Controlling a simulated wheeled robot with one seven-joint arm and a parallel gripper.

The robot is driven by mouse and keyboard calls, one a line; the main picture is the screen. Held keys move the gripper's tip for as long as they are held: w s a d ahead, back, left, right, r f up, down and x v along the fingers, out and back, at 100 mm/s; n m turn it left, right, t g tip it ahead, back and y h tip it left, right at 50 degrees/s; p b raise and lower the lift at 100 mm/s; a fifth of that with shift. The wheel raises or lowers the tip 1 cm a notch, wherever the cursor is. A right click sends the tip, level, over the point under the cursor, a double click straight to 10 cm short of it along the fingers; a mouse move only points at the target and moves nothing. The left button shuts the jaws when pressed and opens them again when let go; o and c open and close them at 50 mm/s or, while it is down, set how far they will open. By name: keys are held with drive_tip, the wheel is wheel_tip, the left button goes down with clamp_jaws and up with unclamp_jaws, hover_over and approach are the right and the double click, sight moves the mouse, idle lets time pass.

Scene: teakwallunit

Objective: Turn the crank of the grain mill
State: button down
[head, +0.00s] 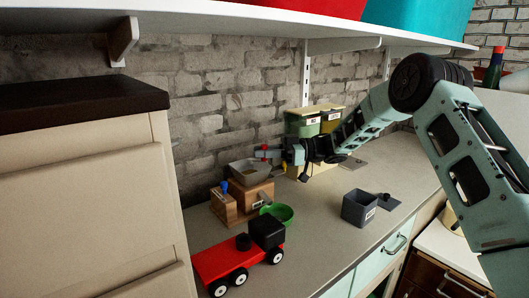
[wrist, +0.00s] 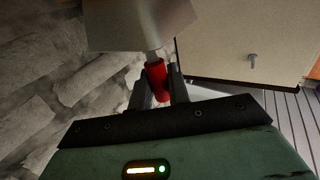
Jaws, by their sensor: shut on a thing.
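The grain mill (head: 255,190) is a wooden box with a grey hopper on top, standing on the counter near the brick wall. Its crank handle is a red knob (wrist: 157,82), seen in the wrist view between my two fingers. My gripper (head: 270,154) is above the mill's hopper in the head view, shut on the red handle. A pale surface (wrist: 140,22), probably the hopper, fills the top of the wrist view. The crank's arm is mostly hidden in the head view. A green bowl (head: 284,214) sits in front of the mill.
A wooden block with a blue knob (head: 223,186) stands left of the mill. A red toy truck (head: 222,262) is in front. A grey bin (head: 358,207) stands to the right. Lidded containers (head: 303,123) are behind my arm. A white shelf (head: 220,17) hangs above.

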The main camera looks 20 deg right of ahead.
drive_tip(key=c, duration=1.4)
unclamp_jaws()
drive_tip(key=shift+s+d, duration=0.1)
drive_tip(key=shift+d, duration=0.45)
drive_tip(key=b+v, duration=0.3)
drive_tip(key=v, duration=1.3)
drive_tip(key=shift+d+r+b, duration=0.1)
drive_tip(key=shift+b, duration=0.25)
